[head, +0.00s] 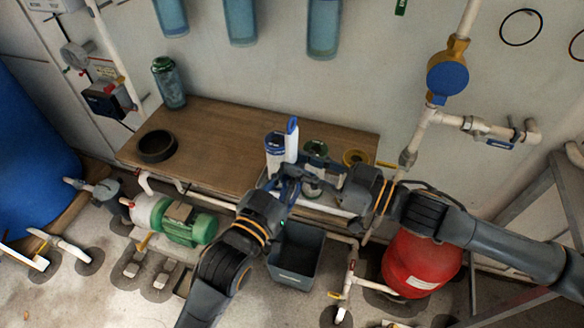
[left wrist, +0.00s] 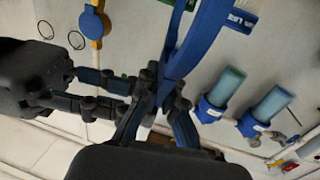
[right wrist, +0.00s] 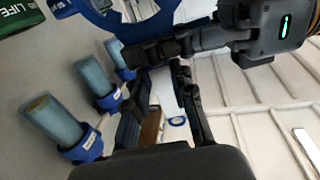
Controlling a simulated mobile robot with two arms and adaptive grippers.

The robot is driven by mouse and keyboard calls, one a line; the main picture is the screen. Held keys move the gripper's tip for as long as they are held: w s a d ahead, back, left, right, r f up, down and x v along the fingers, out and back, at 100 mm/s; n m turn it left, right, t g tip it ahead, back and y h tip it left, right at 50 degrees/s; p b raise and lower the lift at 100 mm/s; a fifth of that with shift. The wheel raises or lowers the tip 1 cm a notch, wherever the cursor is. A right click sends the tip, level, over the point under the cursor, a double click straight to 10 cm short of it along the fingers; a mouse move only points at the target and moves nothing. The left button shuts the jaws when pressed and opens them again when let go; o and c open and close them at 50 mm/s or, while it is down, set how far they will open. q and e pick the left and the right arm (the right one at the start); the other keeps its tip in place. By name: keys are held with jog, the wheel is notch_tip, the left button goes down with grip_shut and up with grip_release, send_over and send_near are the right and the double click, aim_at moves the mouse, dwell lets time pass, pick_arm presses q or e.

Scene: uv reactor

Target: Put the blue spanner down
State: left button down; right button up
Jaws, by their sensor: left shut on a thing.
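My left gripper (head: 291,183) is shut on the blue spanner (left wrist: 207,32) over the front of the bench. In the left wrist view the spanner runs up from between the fingertips (left wrist: 158,88). In the right wrist view its blue ring-shaped part (right wrist: 158,24) curves across the top, partly behind the left fingers. My right gripper (head: 335,180) is close by on the right. Its fingers (right wrist: 167,75) are apart with nothing between them.
The wooden bench (head: 215,145) has clear room in its middle. A black ring (head: 156,146) and a teal canister (head: 168,82) stand at its left. A white cylinder (head: 274,152) and a green-topped container (head: 315,152) stand behind my grippers. A grey bin (head: 295,255) is below.

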jog(key=o, duration=0.5)
jog(key=shift+c, duration=0.2)
